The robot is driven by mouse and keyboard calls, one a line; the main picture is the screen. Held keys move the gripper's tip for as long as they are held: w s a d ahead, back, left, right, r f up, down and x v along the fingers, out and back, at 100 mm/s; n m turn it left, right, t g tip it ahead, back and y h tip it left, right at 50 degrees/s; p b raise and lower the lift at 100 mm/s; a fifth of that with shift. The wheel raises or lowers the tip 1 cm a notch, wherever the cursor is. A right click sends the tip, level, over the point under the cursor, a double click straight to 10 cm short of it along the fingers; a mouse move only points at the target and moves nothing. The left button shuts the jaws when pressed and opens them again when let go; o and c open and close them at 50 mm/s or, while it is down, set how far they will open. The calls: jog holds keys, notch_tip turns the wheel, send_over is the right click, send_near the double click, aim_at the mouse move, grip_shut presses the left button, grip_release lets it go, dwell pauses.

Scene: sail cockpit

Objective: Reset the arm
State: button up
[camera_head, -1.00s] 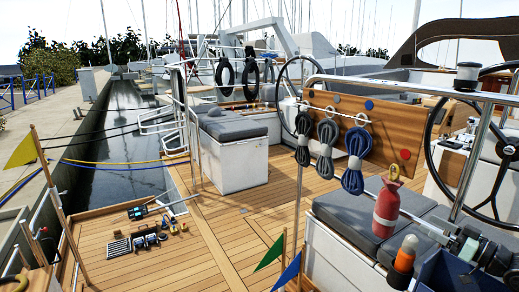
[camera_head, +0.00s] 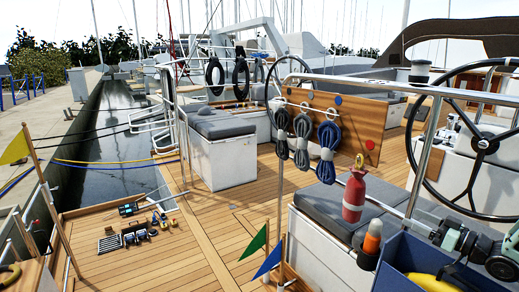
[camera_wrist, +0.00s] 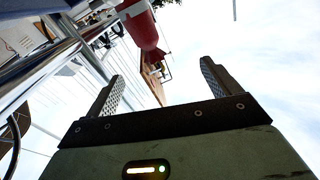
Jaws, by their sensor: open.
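My gripper (camera_wrist: 161,70) shows in the wrist view, with its two fingers wide apart and nothing held between them. A red bottle-like object (camera_wrist: 138,24) hangs into the top of that view, beyond the fingers and apart from them. In the head view, what looks like part of my arm (camera_head: 460,238) is at the lower right edge.
The red float-like bottle (camera_head: 353,197) stands by a grey cushion (camera_head: 324,205). Rope coils (camera_head: 328,150) hang before a wooden board (camera_head: 362,135). The wooden deck (camera_head: 190,250) has free room.

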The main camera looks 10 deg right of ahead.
jog(key=w+a+r+n+g+h, duration=0.1)
jog(key=w+a+g, duration=0.1)
jog(key=w+a, duration=0.3)
jog(key=w+a+r+g+h, duration=0.2)
jog(key=w+a, duration=0.1)
jog(key=a, duration=0.4)
jog(key=s+a+r+g+h, duration=0.1)
jog(key=s+a+g, duration=0.1)
jog(key=a, duration=0.5)
jog(key=s+a+r+g+h, duration=0.1)
jog(key=a+r, duration=0.1)
jog(key=a, duration=0.4)
jog(key=s+a+r+n+g+h, duration=0.15)
jog(key=s+a+g, duration=0.25)
jog(key=s+a, duration=0.85)
jog(key=s+a+r+g+h, duration=0.1)
jog(key=s+g, duration=0.1)
jog(key=s, duration=0.9)
jog(key=s+a+r+n+g+h, duration=0.1)
jog(key=s+g, duration=0.2)
jog(key=s, duration=0.9)
jog(key=shift+a+r, duration=0.15)
jog(key=shift+a, duration=0.15)
jog(key=shift+w, duration=0.1)
